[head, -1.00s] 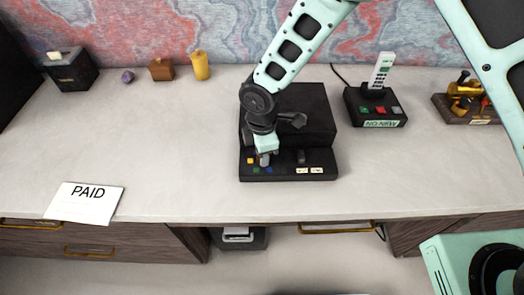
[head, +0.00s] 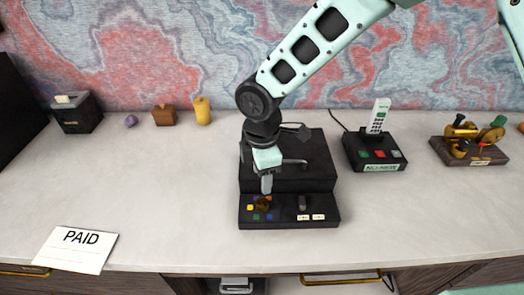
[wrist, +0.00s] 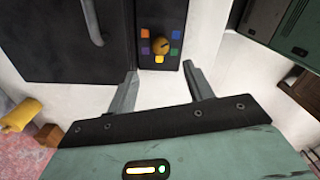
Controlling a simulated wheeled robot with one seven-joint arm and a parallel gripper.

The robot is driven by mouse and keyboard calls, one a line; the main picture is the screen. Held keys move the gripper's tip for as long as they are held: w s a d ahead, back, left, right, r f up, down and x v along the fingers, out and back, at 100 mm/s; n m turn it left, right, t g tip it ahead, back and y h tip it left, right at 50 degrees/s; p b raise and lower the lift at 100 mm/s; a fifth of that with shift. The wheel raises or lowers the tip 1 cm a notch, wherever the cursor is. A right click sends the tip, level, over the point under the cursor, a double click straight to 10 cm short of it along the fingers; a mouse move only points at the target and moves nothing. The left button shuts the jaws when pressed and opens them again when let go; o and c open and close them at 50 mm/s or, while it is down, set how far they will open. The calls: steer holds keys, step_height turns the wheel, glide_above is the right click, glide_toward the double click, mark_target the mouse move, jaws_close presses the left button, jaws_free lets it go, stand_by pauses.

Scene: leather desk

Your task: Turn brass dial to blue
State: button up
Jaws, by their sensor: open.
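The brass dial (head: 263,204) sits on the front panel of a black box (head: 290,160), at the panel's left part. In the wrist view the round dial (wrist: 161,45) shows a dark mark on its face, towards the right side. Coloured squares ring it, among them a blue square (wrist: 176,34), a green one (wrist: 175,51), a yellow one (wrist: 159,59) and an orange one (wrist: 161,30). My gripper (head: 266,186) is open and empty, apart from the dial and behind it in the head view. Its two spread fingers (wrist: 160,76) show below the dial in the wrist view.
A dark lever (head: 302,203) stands on the same panel, right of the dial, and a handle (wrist: 92,22) rises from the box. A black base with a remote (head: 376,118) and a brass device (head: 470,138) stand to the right.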

step_height(320, 180, up, 8)
steer(key=shift+f, duration=0.15)
stand_by(0.4)
steer(key=s+d+r+m, duration=0.2)
steer(key=s+d+m, duration=0.4)
steer(key=s, duration=0.4)
steer(key=s+d+r+m, duration=0.2)
steer(key=s+d+m, duration=0.5)
steer(key=s, duration=0.3)
steer(key=shift+s+d+r+y, duration=0.2)
steer(key=shift+d+y, duration=0.1)
steer(key=shift+d, duration=0.1)
